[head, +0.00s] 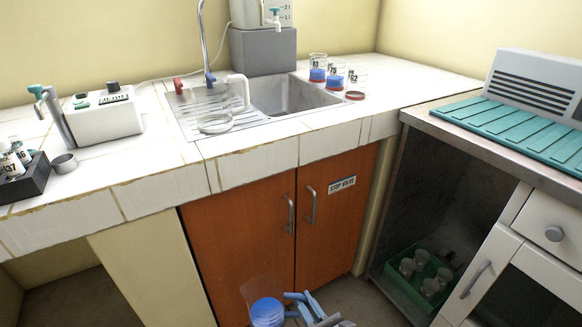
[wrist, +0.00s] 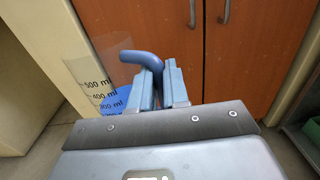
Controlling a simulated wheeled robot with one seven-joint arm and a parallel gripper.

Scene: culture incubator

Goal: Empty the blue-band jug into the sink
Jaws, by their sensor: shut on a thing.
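A clear jug (head: 262,290) with a blue handle and blue liquid in its lower part is at the bottom of the head view, in front of the orange cupboard doors and below the counter. In the wrist view the jug (wrist: 88,78) is at the left, with black millilitre marks, roughly upright. My gripper (head: 302,302) is shut on its blue handle; the fingers (wrist: 162,84) show close together at the handle in the wrist view. The jug's base is hidden. The grey sink (head: 300,92) is set in the white tiled counter, above and beyond the jug.
Several beakers, including one with blue liquid (head: 317,68), stand right of the sink. The grey bench (head: 418,118) projects at right; cupboard handles (head: 311,203) stick out.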

